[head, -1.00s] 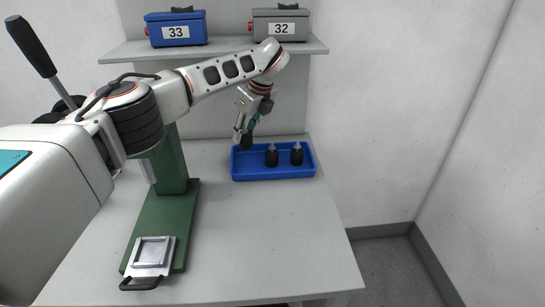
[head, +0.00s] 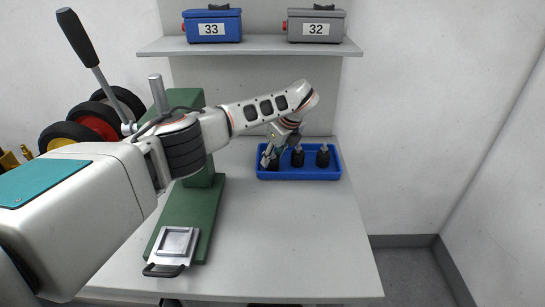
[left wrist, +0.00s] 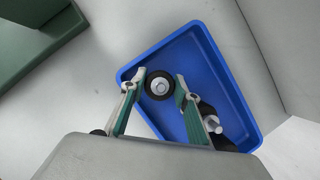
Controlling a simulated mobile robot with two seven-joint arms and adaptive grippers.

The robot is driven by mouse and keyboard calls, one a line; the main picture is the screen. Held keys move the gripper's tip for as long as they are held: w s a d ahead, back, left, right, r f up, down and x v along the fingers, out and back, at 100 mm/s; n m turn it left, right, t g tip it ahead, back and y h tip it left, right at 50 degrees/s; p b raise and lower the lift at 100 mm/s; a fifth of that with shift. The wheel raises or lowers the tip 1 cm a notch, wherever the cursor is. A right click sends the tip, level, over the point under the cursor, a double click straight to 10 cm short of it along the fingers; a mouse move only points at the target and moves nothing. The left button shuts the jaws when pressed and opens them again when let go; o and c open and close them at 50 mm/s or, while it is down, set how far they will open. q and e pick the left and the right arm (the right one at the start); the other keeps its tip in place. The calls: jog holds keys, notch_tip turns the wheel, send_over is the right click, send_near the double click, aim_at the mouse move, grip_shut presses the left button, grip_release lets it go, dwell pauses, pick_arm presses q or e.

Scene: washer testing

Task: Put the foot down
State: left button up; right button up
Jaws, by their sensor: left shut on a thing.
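The blue tray (head: 325,175) lies at the back of the table; it also shows in the left wrist view (left wrist: 240,118). My left gripper (head: 270,160) points down into the tray's left end. It is shut on a black round foot (head: 274,165) with a metal stud on top. In the left wrist view the foot (left wrist: 159,86) sits between the fingertips (left wrist: 160,81). It looks low in the tray, but I cannot tell if it touches the floor. Two more feet stand upright to its right, a middle one (head: 297,158) and a right one (head: 322,157). My right gripper is not in view.
A green press stand (head: 207,210) with a metal plate fixture (head: 175,243) stands left of the tray. Above is a shelf (head: 262,48) with a blue box 33 (head: 212,28) and a grey box 32 (head: 316,28). The table's front right is clear.

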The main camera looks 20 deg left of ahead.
pick_arm(q)
jog(key=shift+f, duration=0.15)
jog(key=o, duration=1.2)
jog(key=shift+r, duration=0.25)
jog(key=v, duration=1.2)
